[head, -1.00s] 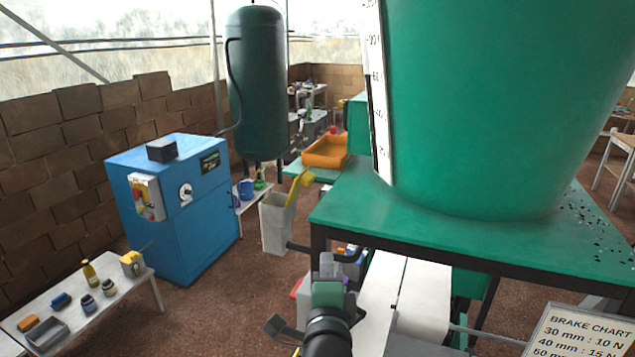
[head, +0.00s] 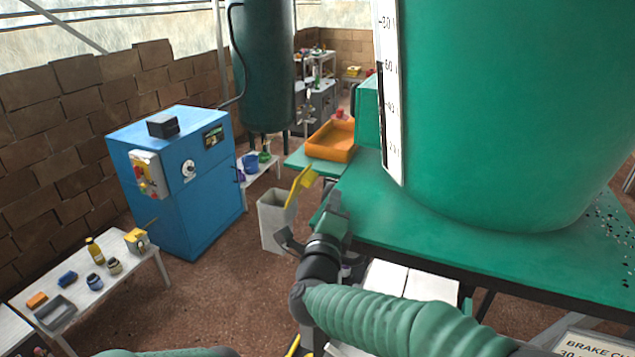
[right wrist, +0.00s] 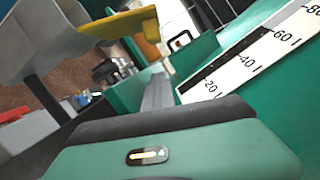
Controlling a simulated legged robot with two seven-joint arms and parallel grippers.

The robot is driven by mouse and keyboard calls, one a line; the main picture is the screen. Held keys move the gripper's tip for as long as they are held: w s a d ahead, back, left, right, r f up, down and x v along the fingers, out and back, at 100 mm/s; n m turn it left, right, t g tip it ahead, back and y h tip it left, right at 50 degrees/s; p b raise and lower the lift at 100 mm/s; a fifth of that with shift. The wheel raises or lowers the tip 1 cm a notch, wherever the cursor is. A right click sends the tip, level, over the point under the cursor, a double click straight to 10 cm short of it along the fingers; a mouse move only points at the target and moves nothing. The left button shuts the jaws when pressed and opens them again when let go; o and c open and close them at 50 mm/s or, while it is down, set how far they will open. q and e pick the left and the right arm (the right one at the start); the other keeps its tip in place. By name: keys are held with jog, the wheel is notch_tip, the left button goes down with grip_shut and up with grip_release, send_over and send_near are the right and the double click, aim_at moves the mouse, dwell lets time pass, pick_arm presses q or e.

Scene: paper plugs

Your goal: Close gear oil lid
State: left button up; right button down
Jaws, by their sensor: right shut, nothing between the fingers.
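A grey-white upright bin (head: 275,222) stands on the floor right of the blue machine. Its yellow lid (head: 301,184) is tilted up, open. I read no label, so I cannot tell for sure that this is the gear oil. In the right wrist view the bin (right wrist: 50,35) and the yellow lid (right wrist: 125,22) show at the upper left. My right gripper (head: 336,200) is shut and empty, just right of the lid in the head view and seemingly apart from it. Its fingers (right wrist: 155,88) point up in the wrist view. My left gripper is out of view.
A green bench (head: 430,240) with a big green graduated vessel (head: 500,110) stands right of the gripper, close to my right arm. A blue machine (head: 175,185) and a low white table (head: 85,285) stand left. An orange tray (head: 330,140) lies behind. Brown floor is open around the bin.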

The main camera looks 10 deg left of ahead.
jog(key=a, duration=0.1)
jog(key=a+r+p, duration=0.1)
jog(key=shift+a+r, duration=0.15)
jog(key=shift+a, duration=0.25)
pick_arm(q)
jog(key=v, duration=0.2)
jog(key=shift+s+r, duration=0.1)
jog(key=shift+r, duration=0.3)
pick_arm(e)
jog(key=shift+s+a+r, duration=0.1)
jog(key=shift+s+a, duration=0.05)
jog(key=shift+a, duration=0.3)
pick_arm(q)
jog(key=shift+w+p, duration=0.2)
jog(key=shift+p, duration=0.15)
